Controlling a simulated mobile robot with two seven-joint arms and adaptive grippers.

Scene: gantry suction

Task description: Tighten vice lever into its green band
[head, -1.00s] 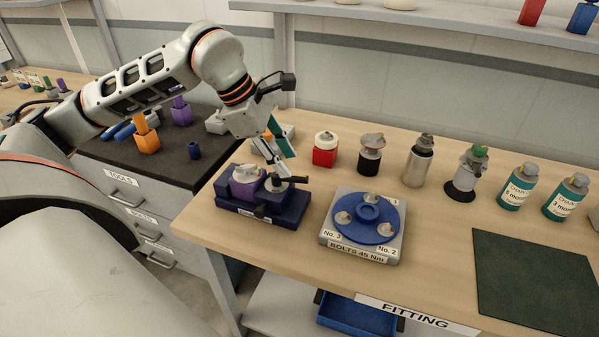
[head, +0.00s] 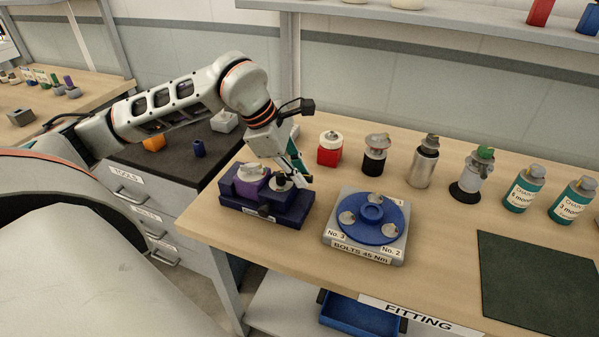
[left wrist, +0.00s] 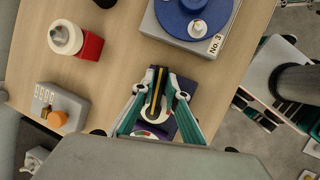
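The vice (head: 262,212) is a dark blue-purple block near the bench's left end, with a purple piece (head: 250,184) in it. My left gripper (head: 302,180) points down at the vice's right part, beside a round post top (head: 280,184). In the left wrist view, the teal fingers of my left gripper (left wrist: 161,93) stand apart on either side of a dark lever (left wrist: 157,80) with a yellow stripe. A pale ring and a dial (left wrist: 150,132) with green and red parts show below it. The pointer's place on the dial is too small to tell. My right gripper is out of view.
A grey bolt stand (head: 365,247) with a blue disc (head: 372,218) stands close right of the vice. A red block (head: 329,156) and several cylinders stand behind. A dark green mat (head: 540,282) lies at right. The bench's front edge is near the vice.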

